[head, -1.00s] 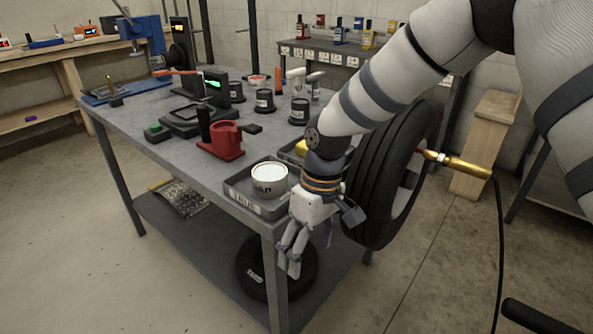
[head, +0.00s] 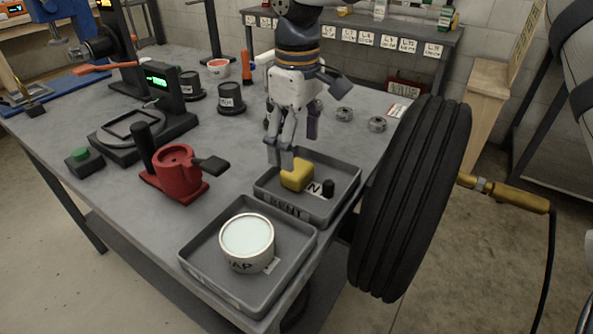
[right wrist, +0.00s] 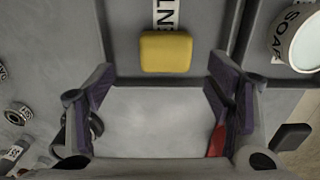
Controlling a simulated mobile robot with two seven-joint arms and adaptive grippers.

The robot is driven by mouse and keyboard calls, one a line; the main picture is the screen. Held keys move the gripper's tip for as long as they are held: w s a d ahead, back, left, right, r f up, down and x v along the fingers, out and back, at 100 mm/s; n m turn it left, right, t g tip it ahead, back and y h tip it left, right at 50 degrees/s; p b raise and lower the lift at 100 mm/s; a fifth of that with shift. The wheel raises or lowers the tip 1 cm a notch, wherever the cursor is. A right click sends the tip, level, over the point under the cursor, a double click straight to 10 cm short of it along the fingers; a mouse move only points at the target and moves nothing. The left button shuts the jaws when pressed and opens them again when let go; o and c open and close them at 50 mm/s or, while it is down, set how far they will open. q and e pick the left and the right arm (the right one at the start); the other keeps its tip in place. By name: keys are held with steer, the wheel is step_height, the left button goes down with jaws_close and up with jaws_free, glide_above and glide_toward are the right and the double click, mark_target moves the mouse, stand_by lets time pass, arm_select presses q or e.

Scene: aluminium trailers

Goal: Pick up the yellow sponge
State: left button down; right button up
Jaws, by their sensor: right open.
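The yellow sponge (head: 297,175) lies in a grey tray (head: 347,172) near the table's right edge. My right gripper (head: 290,150) is above the tray's far left part, pointing down, with its fingertips close to the sponge in the head view. In the right wrist view the sponge (right wrist: 166,52) lies beyond the space between the two open fingers (right wrist: 163,98), apart from them. The gripper is empty. My left gripper is not in view.
A second tray (head: 197,265) holds a white-topped tin (head: 247,243). A red fixture (head: 176,172) stands to the left. A large black tyre (head: 412,200) stands close at the table's right side. Black cups (head: 231,98) stand behind.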

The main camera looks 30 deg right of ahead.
mark_target(297, 167)
steer(key=f, duration=0.2)
steer(key=s+f, duration=0.1)
steer(key=f, duration=0.1)
steer(key=shift+a+f, duration=0.2)
steer(key=shift+f, duration=0.05)
steer(key=shift+w+f, duration=0.15)
steer(key=shift+f, duration=0.25)
steer(key=c, duration=0.9)
steer(key=shift+r, duration=0.15)
